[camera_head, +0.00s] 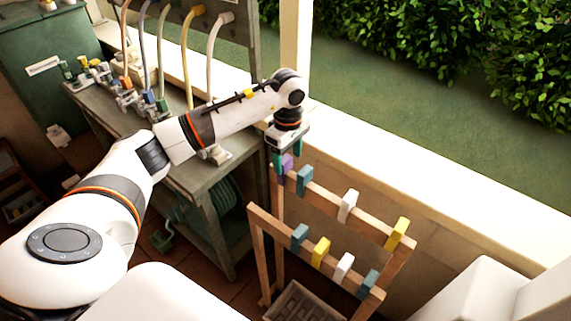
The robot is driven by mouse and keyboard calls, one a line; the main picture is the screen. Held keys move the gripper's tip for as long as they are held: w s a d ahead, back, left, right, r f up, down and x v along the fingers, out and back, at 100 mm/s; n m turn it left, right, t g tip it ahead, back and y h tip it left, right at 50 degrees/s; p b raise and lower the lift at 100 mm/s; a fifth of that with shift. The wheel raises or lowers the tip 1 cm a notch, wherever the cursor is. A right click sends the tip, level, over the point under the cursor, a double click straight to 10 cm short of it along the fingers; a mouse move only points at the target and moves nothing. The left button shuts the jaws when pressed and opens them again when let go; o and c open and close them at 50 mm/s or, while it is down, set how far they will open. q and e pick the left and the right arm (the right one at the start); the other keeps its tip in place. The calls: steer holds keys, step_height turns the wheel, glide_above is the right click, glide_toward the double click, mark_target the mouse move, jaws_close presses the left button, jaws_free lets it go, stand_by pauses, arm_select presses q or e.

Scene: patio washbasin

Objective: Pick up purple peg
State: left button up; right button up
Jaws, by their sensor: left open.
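The purple peg (286,167) is clipped at the left end of the back rail of a wooden rack (329,201). My left gripper (281,159) is open and points down right over that end of the rail. Its fingers are beside the purple peg and partly hide it. I cannot tell whether they touch it. My right gripper does not show.
Blue (304,180), white (347,205) and yellow (397,234) pegs sit on the back rail. More pegs line the front rail (318,254). A workbench (222,171) with hoses stands left, and a white ledge (400,185) runs behind the rack.

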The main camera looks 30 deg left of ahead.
mark_target(285, 170)
arm_select(q)
steer(key=shift+s+a+f+p, duration=0.1)
steer(key=shift+s+f+p, duration=0.05)
steer(key=shift+f+p, duration=0.3)
steer(key=shift+s+a+f+p, duration=0.15)
steer(key=shift+f+p, duration=0.15)
steer(key=shift+f, duration=0.25)
step_height(285, 170, down, 2)
steer(key=shift+f, duration=0.5)
steer(key=c, duration=1)
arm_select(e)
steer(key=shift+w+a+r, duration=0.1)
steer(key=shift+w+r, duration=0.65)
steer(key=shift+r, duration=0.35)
